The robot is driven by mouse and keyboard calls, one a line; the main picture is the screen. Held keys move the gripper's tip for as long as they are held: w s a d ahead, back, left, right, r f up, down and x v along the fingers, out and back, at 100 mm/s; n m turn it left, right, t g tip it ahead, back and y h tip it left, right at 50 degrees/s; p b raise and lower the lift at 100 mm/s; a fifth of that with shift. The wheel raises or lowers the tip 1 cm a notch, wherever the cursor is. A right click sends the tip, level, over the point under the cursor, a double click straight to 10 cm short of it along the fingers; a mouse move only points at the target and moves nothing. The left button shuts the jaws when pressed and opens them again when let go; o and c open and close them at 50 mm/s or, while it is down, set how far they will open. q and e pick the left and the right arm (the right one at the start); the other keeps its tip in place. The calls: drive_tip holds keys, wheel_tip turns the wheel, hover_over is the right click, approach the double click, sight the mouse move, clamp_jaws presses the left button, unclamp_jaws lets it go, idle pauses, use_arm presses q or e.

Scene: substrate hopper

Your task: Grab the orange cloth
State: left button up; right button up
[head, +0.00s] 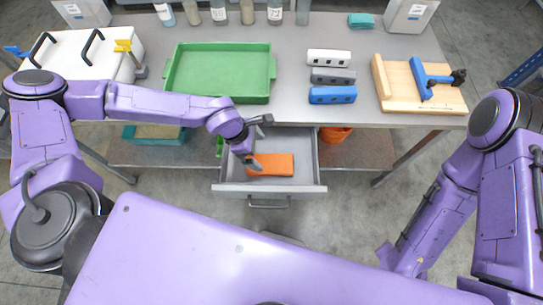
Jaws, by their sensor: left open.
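An orange cloth (278,165), folded into a flat rectangle, lies in the open grey drawer (313,185) below the table's front edge. My left gripper (261,143) is open above the drawer, over the left part of the cloth. One finger overlaps the cloth's left end in the picture; I cannot tell whether they touch. My right arm is folded at the right, and its gripper is out of the picture.
On the table stand a green tray (220,98), several blocks such as a blue one (332,95), and a wooden board (440,97) with a blue tool. An orange container (335,135) is on the lower shelf, right of the drawer.

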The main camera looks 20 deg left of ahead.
sight(270, 163)
use_arm(q)
drive_tip(key=shift+s+d+f, duration=0.2)
drive_tip(key=shift+d+f, duration=0.1)
drive_tip(key=shift+f, duration=0.2)
drive_tip(key=shift+s+d+f, duration=0.15)
drive_tip(key=shift+d+f, duration=0.15)
drive_tip(key=shift+f, duration=0.15)
drive_tip(key=x, duration=0.2)
drive_tip(key=p+x, duration=0.1)
drive_tip(key=x, duration=0.2)
drive_tip(key=shift+w+d+f+p, duration=0.1)
drive_tip(key=shift+w+f+p, duration=0.05)
drive_tip(key=shift+w+p, duration=0.15)
drive_tip(key=shift+s, duration=0.1)
use_arm(e)
drive_tip(key=shift+s+d+r, duration=0.1)
drive_tip(key=shift+s+r, duration=0.1)
drive_tip(key=shift+r, duration=0.25)
drive_tip(key=shift+s+r, duration=0.2)
drive_tip(key=shift+r, duration=0.25)
use_arm(q)
drive_tip(key=shift+c, duration=0.3)
drive_tip(key=c, duration=1)
